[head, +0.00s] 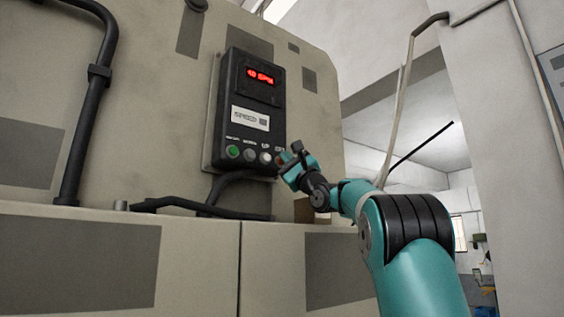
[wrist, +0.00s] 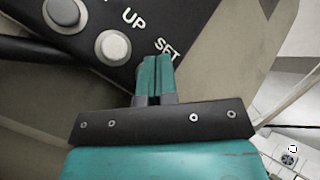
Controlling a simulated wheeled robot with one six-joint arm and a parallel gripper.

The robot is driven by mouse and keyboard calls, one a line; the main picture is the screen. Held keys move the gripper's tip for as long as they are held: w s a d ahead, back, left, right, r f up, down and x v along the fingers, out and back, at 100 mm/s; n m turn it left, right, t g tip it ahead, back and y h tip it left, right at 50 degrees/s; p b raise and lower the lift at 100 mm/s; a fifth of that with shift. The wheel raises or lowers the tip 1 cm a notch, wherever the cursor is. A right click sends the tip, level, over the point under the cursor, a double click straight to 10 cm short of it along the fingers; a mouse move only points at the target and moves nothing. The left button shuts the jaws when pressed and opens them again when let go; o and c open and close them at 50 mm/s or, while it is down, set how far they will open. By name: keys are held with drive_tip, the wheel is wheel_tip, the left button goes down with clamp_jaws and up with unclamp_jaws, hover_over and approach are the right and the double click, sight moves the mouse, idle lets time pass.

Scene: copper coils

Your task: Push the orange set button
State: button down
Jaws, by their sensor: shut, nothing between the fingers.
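The black control box (head: 251,112) is mounted on the beige machine and has a row of buttons along its lower edge. My gripper (head: 286,160) is at the right end of this row, close to the panel. In the wrist view my gripper's fingers (wrist: 154,62) are together, with nothing between them, and their tips lie just below the SET label (wrist: 167,47). The orange set button is hidden behind the fingers in the wrist view and mostly covered by my gripper in the head view. I cannot tell whether the tips touch it.
The white UP button (wrist: 113,46) is just left of my fingers, with a grey button (wrist: 64,13) further left. A green button (head: 232,151) is at the row's left end. A red display (head: 260,76) is above. A black cable (head: 225,186) runs below the box.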

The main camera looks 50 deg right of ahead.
drive_tip(key=shift+s+a+b, duration=0.15)
drive_tip(key=shift+s+b, duration=0.15)
drive_tip(key=shift+s, duration=0.4)
drive_tip(key=shift+s+a+b, duration=0.2)
drive_tip(key=shift+s+b, duration=0.15)
drive_tip(key=shift+s, duration=0.45)
drive_tip(key=shift+s+a+b, duration=0.2)
drive_tip(key=shift+s+b, duration=0.2)
drive_tip(key=shift+s, duration=0.45)
drive_tip(key=shift+s+a+b, duration=0.2)
drive_tip(key=shift+s+b, duration=0.15)
drive_tip(key=shift+s, duration=0.45)
